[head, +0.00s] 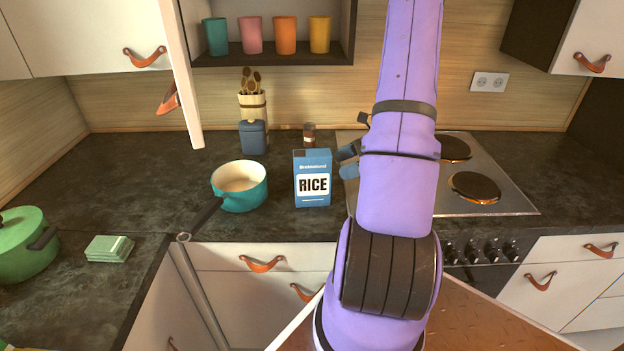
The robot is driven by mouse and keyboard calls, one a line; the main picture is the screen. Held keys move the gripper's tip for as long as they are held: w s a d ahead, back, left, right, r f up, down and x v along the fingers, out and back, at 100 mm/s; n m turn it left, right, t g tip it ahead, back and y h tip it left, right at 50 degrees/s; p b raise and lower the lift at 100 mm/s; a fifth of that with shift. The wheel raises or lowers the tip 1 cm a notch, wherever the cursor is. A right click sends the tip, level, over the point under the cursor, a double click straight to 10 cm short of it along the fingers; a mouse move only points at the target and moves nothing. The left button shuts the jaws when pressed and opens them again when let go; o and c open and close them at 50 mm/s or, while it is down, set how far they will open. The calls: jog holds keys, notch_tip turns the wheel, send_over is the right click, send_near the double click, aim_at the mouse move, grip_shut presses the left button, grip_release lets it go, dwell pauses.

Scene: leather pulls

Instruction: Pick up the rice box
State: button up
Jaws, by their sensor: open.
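The blue rice box (313,191) stands upright on the dark countertop, its white "RICE" label facing me. My gripper (348,162) is just to the right of the box's upper part, at about the height of its top. It is open, with nothing seen in it. My purple arm hides part of the gripper, and I cannot tell the exact gap to the box.
A teal saucepan (240,187) stands close left of the box, and a small brown jar (309,135) behind it. The stove (490,187) lies to the right. An open cabinet door (183,80) hangs at upper left.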

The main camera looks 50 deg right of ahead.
aim_at(322, 169)
jog(key=shift+w+d+x, duration=0.15)
jog(key=shift+x, duration=1.55)
jog(key=shift+w+d+x, duration=0.1)
jog(key=shift+d+x, duration=0.05)
jog(key=shift+x, duration=1.55)
jog(key=c, duration=1.3)
jog(key=shift+o, duration=0.2)
jog(key=shift+r, duration=0.2)
